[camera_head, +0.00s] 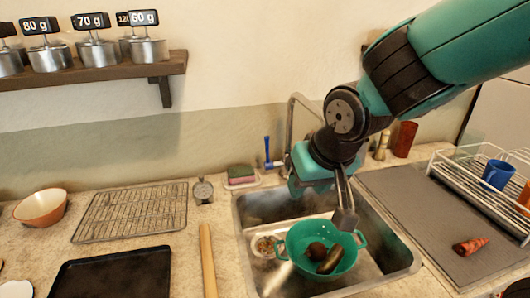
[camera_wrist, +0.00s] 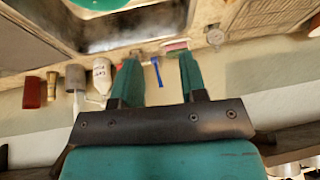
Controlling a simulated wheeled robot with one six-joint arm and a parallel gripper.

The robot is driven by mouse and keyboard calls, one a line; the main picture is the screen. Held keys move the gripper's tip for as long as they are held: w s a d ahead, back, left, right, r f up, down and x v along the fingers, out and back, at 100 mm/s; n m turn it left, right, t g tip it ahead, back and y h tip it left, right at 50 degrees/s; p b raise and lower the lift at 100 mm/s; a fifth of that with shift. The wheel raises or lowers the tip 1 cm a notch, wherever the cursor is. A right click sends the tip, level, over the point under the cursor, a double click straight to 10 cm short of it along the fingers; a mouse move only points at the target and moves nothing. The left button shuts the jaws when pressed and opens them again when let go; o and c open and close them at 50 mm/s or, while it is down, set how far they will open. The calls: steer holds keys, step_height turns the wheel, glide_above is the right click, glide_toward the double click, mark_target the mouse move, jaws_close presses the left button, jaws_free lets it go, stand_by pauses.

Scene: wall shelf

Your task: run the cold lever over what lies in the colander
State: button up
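The blue lever (camera_head: 268,155) stands upright behind the sink, left of the tap (camera_head: 294,108). In the wrist view the blue lever (camera_wrist: 156,73) appears between my two spread fingers, beyond them. My gripper (camera_head: 297,186) is open and empty, right of the lever and over the back of the sink; it also fills the wrist view (camera_wrist: 159,62). The green colander (camera_head: 349,262) sits in the sink, holding a round dark-red item (camera_head: 316,250) and a long dark item (camera_head: 329,262). The spout end (camera_head: 345,218) hangs above the colander. I see no water running. My arm hides much of the tap.
A sponge (camera_head: 241,173) and a dial (camera_head: 203,190) are left of the lever. A white bottle (camera_wrist: 102,76) and a red container (camera_head: 405,139) stand along the back. A grey mat (camera_head: 415,210) lies right.

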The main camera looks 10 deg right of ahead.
steer(key=w+d+f+m+t+h+b, duration=0.35)
steer(key=w+f+t+b, duration=0.2)
steer(key=w+f, duration=0.45)
steer(key=n+t+h+b, duration=0.1)
steer(key=t+b, duration=0.6)
glide_toward(267, 143)
steer(key=shift+h, duration=0.35)
steer(key=p+x, duration=0.6)
steer(key=x, duration=0.6)
steer(key=shift+w+a, duration=0.1)
steer(key=shift+w, duration=0.15)
jaws_close()
